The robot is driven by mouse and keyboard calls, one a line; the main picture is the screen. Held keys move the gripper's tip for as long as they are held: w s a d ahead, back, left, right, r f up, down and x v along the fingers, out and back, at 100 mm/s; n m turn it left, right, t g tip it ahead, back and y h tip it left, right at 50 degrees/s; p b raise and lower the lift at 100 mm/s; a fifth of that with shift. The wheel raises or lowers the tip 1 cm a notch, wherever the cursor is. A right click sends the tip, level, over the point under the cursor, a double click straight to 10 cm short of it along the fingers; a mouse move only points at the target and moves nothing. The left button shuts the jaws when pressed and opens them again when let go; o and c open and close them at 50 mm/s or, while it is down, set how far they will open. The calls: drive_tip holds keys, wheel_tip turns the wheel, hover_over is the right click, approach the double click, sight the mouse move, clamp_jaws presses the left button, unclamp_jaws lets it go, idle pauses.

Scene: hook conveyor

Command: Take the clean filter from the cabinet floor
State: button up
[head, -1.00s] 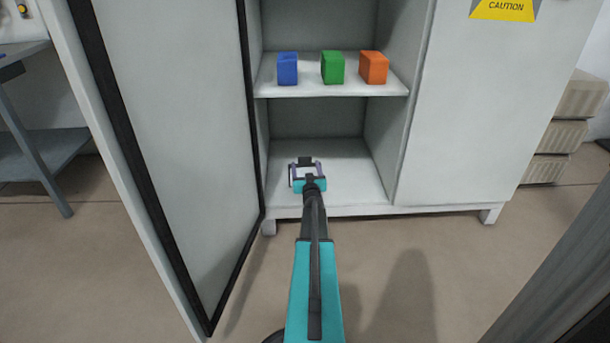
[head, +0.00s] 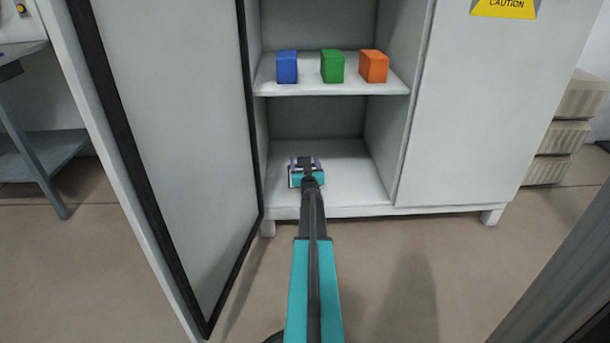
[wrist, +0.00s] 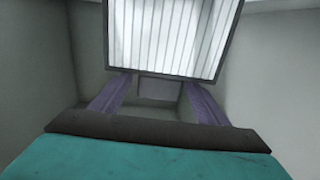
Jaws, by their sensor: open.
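The clean filter (wrist: 172,38) fills the top of the wrist view. It has white pleats in a dark frame and looks slightly tilted there. My gripper (wrist: 158,88) is open, its two purple fingers apart, with the filter's lower edge just beyond and between their tips. I cannot tell whether they touch it. In the head view my gripper (head: 306,162) is low inside the cabinet, over the left part of the cabinet floor (head: 355,180). There my gripper hides most of the filter.
A shelf (head: 335,90) above the gripper holds a blue block (head: 287,67), a green block (head: 332,67) and an orange block (head: 374,67). The open cabinet door (head: 170,150) stands to the left of my arm. The right part of the cabinet floor is clear.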

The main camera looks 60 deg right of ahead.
sight(304, 158)
drive_tip(key=c, duration=1.5)
drive_tip(key=shift+r, duration=0.15)
drive_tip(key=shift+r+p, duration=1.35)
drive_tip(key=shift+r, duration=0.3)
drive_tip(key=shift+s+a+r+p, duration=0.25)
drive_tip(key=shift+s+a+p, duration=0.65)
drive_tip(key=shift+a, duration=1.6)
drive_tip(key=shift+s+a+r+p, duration=0.2)
drive_tip(key=shift+s+a+p, duration=0.6)
drive_tip(key=shift+a, duration=1.75)
drive_tip(key=shift+s+a+r+p, duration=0.25)
drive_tip(key=shift+s+a+p, duration=0.65)
drive_tip(key=shift+a, duration=1.6)
drive_tip(key=shift+s, duration=0.25)
